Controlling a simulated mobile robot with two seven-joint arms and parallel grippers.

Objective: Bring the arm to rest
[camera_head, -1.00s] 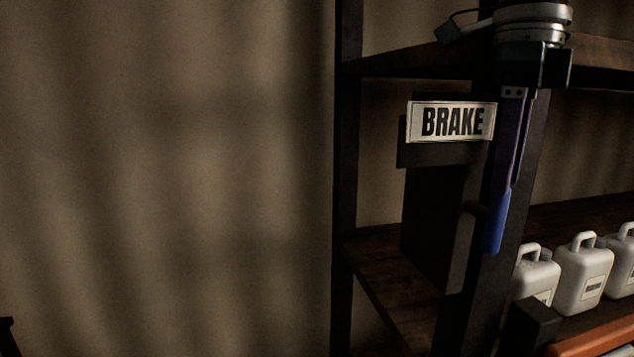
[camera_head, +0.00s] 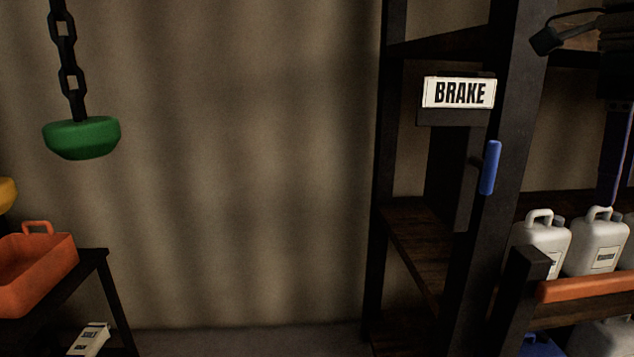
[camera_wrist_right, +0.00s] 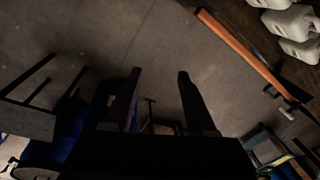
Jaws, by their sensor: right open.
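My right gripper (camera_head: 613,190) hangs at the right edge of the head view, pointing down in front of the shelf, partly cut off by the frame. The right wrist view shows its two fingers (camera_wrist_right: 160,80) apart, with nothing between them and the floor below. The blue brake handle (camera_head: 490,167) stands nearly upright on the dark post, well to the left of the gripper and apart from it. The BRAKE sign (camera_head: 459,93) is above and left of the handle. My left gripper is not in view.
White jugs (camera_head: 598,245) stand on the shelf behind an orange rail (camera_head: 590,287), close below my right gripper. A green weight (camera_head: 82,138) hangs on a chain at left. An orange bin (camera_head: 40,265) sits on a dark stand. The wall between is clear.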

